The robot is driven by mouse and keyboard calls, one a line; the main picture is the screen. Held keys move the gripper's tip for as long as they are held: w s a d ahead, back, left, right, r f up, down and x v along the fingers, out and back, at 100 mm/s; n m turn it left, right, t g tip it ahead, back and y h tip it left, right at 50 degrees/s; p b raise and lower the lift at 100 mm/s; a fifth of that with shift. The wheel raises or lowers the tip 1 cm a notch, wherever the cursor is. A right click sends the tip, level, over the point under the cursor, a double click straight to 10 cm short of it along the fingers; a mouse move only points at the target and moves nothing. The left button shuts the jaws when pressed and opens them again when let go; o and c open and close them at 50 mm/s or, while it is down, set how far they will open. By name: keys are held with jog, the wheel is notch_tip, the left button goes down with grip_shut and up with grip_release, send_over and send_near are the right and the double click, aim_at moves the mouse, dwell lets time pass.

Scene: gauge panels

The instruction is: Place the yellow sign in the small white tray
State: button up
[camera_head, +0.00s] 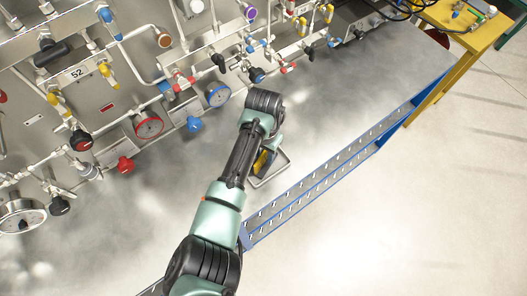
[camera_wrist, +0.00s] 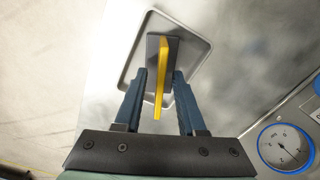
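The small white tray, which looks grey here (camera_wrist: 203,41), lies flat on the metal surface and also shows in the head view (camera_head: 286,158). The yellow sign (camera_wrist: 161,85) is seen edge-on in the wrist view, with a dark grey part at its far end, over the tray's inside. In the head view the sign (camera_head: 261,160) is partly hidden by my arm. My gripper (camera_wrist: 160,74) has its two blue fingers apart, one on each side of the sign, with gaps between them and the yellow plate. Whether the sign rests fully on the tray floor is unclear.
A panel of pipes, valves and gauges runs along the upper left; a blue-rimmed gauge (camera_head: 217,95) is near my arm. A blue perforated rail (camera_head: 325,172) edges the metal surface. A yellow table (camera_head: 465,40) stands at upper right. The surface right of the tray is clear.

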jog(key=w+d+r+t+h+b, duration=0.1)
jog(key=w+d+r+t, duration=0.3)
jog(key=r, duration=1)
jog(key=w+d+r+n+t+h+b, duration=0.1)
jog(key=w+d+r+t+h, duration=0.3)
jog(key=r, duration=1)
jog(key=w+r+t+y+b, duration=0.1)
jog(key=w+r+t, duration=0.35)
jog(key=r, duration=0.95)
jog(key=s+a+r+n+t, duration=0.1)
jog(key=s+r+t, duration=0.25)
jog(key=r, duration=0.35)
jog(key=s+a+r+n+t, duration=0.1)
jog(key=s+r+t, duration=0.25)
jog(key=r, duration=0.45)
jog(key=s+a+r+n+t+y, duration=0.1)
jog(key=s+a+r+t, duration=0.2)
jog(key=s+r, duration=0.3)
jog(key=s+a+r+n+t+y, duration=0.2)
jog(key=s+r+t, duration=0.3)
jog(key=s+r, duration=0.1)
jog(key=shift+s+a+y, duration=0.3)
jog(key=shift+s+a, duration=0.1)
jog(key=shift+r, duration=0.1)
notch_tip(320, 180, down, 6)
jog(key=b, duration=0.6)
jog(key=shift+f, duration=0.25)
jog(key=shift+a, duration=0.1)
